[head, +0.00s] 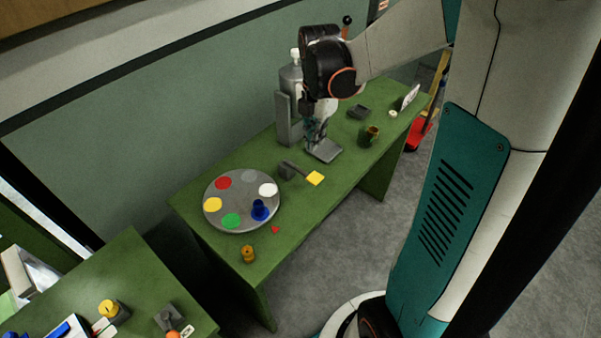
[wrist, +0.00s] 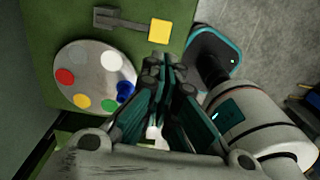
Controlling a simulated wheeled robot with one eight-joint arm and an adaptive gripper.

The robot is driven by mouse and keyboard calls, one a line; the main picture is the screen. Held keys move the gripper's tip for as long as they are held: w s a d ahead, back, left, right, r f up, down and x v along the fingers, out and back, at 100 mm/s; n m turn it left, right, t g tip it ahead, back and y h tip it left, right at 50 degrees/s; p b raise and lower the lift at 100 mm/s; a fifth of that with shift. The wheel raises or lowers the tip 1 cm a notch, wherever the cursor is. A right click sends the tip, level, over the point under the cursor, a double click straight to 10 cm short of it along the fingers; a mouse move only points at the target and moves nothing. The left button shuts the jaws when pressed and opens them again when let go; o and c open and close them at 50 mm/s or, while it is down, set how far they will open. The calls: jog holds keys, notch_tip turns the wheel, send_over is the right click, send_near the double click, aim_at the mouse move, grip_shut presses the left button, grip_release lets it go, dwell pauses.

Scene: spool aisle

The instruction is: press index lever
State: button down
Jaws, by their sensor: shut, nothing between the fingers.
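The index lever is a grey arm ending in a square yellow pad (head: 315,178), beside the round grey turntable (head: 238,221). The pad (wrist: 159,31) and the lever's grey base (wrist: 103,17) also show at the top of the wrist view. The turntable has red, yellow, green, blue, white and grey spots. A blue spool (head: 260,210) stands on the blue spot. My gripper (head: 318,128) is shut and empty, behind the pad in the head view. Its closed fingertips (wrist: 165,66) point towards the pad in the wrist view, with a gap between them in the picture.
A grey press-like stand with a bottle (head: 291,76) is close beside my gripper. An orange spool (head: 249,253) and a red triangle mark (head: 275,230) are near the table's front. A second green table (head: 130,262) is at lower left.

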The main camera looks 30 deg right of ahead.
aim_at(312, 181)
jog(key=shift+a, duration=0.2)
notch_tip(312, 181, down, 14)
jog(key=b, duration=0.4)
dwell(0.4)
jog(key=shift+f+b, duration=0.1)
jog(key=shift+b, duration=0.2)
